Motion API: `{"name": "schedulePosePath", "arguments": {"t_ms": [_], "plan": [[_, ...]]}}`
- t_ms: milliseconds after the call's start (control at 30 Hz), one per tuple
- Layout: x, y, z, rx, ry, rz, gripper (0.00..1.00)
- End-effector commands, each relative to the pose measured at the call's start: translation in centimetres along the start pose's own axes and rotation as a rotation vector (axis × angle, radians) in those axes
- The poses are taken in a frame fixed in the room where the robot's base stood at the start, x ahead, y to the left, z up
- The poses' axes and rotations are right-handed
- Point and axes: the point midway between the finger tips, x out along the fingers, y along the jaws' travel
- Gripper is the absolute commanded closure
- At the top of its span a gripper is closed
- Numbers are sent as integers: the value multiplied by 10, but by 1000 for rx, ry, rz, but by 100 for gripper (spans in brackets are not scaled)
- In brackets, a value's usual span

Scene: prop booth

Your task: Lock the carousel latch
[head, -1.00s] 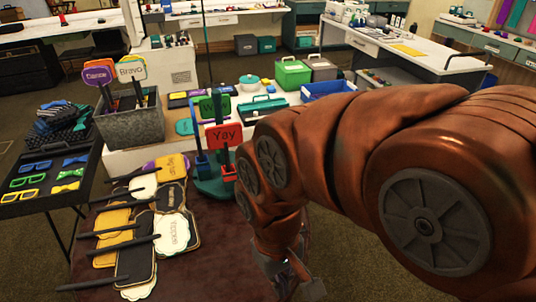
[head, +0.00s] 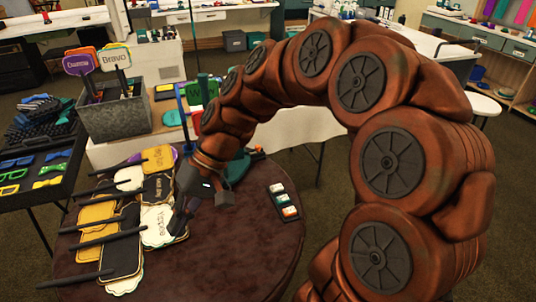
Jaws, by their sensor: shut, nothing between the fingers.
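The carousel (head: 237,168) stands on the far side of the round brown table, with a teal base. A green sign and blue and dark green uprights show above it. My arm covers most of its middle and front, and I cannot make out the latch. My gripper (head: 180,230) is shut and empty. It points down over the table in front of the carousel, at the right edge of the white Yippee paddle (head: 158,222). I cannot tell whether it touches the paddle.
Several black and yellow paddles (head: 97,213) cover the table's left side. A small device with coloured buttons (head: 284,203) lies on the right. The brown table (head: 225,262) is clear at the front. A grey bin (head: 118,118) holds sign paddles behind.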

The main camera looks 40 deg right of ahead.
Motion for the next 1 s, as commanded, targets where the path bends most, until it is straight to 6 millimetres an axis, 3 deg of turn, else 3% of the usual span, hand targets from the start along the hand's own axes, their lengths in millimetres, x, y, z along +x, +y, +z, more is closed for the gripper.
{"name": "schedulePosePath", "arguments": {"t_ms": [33, 267, 467, 567, 767, 1000], "plan": [[1, 5, -19, 11, 18, -57, 100], [-24, 24, -100, 48, 144, -310, 100], [-59, 74, -169, 103, 300, -504, 100], [-78, 111, -198, 136, 391, -587, 100], [-119, 210, -243, 211, 605, -717, 100], [-161, 362, -260, 319, 893, -794, 100]]}}
